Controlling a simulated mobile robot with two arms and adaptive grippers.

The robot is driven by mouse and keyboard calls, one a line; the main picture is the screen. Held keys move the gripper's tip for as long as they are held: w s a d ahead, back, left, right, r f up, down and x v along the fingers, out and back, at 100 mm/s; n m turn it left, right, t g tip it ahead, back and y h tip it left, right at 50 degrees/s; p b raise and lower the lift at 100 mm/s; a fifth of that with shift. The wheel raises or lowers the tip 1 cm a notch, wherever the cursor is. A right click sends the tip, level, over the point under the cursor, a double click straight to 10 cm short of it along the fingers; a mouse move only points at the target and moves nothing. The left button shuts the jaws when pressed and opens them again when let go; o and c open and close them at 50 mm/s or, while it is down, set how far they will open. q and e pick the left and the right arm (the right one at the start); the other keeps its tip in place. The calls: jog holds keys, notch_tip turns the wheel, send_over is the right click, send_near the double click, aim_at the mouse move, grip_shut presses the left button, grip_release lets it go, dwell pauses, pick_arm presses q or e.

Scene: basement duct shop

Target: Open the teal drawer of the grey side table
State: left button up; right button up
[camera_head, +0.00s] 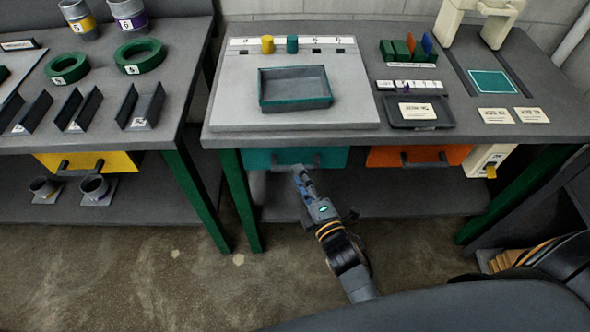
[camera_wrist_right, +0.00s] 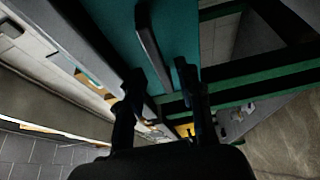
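The teal drawer (camera_head: 262,158) sits under the left part of the grey side table (camera_head: 365,139) and looks closed, its front in line with the orange drawer's. Its dark bar handle shows in the wrist view (camera_wrist_right: 151,45), standing off the teal front (camera_wrist_right: 182,30). My right gripper (camera_head: 298,172) is just in front of and below the drawer handle in the head view. In the right wrist view its two fingers (camera_wrist_right: 158,88) are apart, and the handle's near end lies between them. Whether a finger touches it I cannot tell. My left gripper is not in view.
An orange drawer (camera_head: 390,156) with a dark handle is to the right, and a yellow drawer (camera_head: 115,161) is under the left bench. A green table leg (camera_head: 238,195) stands left of my gripper. A grey lower shelf (camera_head: 410,195) lies beneath. The tabletop holds a teal-rimmed tray (camera_head: 295,103).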

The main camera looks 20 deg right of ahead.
jog(key=shift+w+a+b, duration=0.2)
jog(key=shift+w+b, duration=0.15)
jog(key=shift+w, duration=1.6)
grip_shut()
